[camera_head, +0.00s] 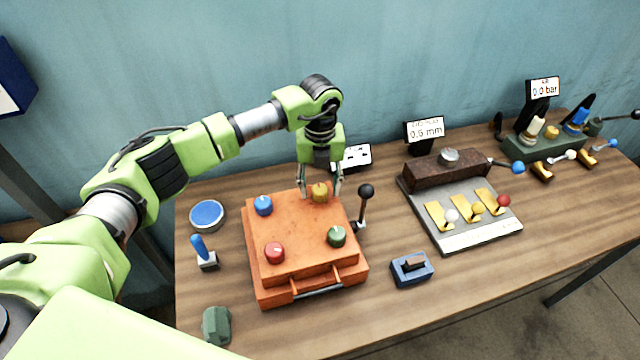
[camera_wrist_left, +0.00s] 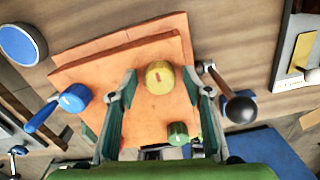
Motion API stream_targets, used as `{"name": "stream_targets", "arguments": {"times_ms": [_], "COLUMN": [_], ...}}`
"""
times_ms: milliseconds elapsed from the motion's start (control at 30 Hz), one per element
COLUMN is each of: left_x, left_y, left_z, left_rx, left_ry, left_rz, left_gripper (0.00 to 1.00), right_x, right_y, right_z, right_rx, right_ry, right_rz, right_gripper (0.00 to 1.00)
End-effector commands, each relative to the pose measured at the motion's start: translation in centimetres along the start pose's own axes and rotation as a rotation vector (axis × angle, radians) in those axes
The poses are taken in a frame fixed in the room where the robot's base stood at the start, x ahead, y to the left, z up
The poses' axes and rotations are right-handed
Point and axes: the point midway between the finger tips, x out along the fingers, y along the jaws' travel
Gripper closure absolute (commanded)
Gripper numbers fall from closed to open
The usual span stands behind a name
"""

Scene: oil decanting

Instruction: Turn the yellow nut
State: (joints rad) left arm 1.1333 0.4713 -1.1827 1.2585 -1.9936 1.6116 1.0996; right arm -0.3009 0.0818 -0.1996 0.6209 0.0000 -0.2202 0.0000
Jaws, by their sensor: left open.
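The yellow nut (camera_head: 320,192) stands at the far right corner of an orange box (camera_head: 300,262) on the table. It also shows in the left wrist view (camera_wrist_left: 159,76), with a small red mark on its side. My left gripper (camera_head: 321,196) points down over it and is open, one finger on each side of the nut. In the left wrist view the fingers (camera_wrist_left: 160,92) stand apart from the nut, with gaps on both sides. I cannot tell the exact height of the fingertips. My right gripper is not in view.
Blue (camera_head: 263,205), red (camera_head: 275,252) and green (camera_head: 336,236) nuts stand on the same box. A black-knobbed lever (camera_head: 365,195) rises close to the box's right side. A grey device (camera_head: 460,212) with coloured levers stands farther right. The table's front right is clear.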

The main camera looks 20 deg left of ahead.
Motion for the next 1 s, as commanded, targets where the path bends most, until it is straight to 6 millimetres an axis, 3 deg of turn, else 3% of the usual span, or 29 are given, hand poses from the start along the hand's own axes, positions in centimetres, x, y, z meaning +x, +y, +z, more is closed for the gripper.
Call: {"name": "stream_targets", "arguments": {"times_ms": [133, 267, 300, 667, 1000], "left_x": [0.0, 0.0, 0.0, 0.1, 0.4], "left_y": [0.0, 0.0, 0.0, 0.0, -0.1], "left_z": [0.0, 0.0, 0.0, 0.1, 0.1], "left_rx": [0.000, 0.000, 0.000, 0.038, 0.262], "left_ry": [0.000, 0.000, 0.000, -0.001, -0.003], "left_rz": [0.000, 0.000, 0.000, 0.000, -0.001], "left_gripper": [0.57, 0.91, 0.93, 0.93, 0.93], "right_x": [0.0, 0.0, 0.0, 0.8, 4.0], "right_y": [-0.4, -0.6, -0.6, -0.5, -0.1], "right_z": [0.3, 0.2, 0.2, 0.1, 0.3], "right_rx": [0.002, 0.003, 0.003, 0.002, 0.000], "right_ry": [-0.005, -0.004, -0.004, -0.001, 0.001], "right_rz": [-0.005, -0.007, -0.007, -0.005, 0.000], "right_gripper": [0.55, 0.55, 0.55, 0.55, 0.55]}}
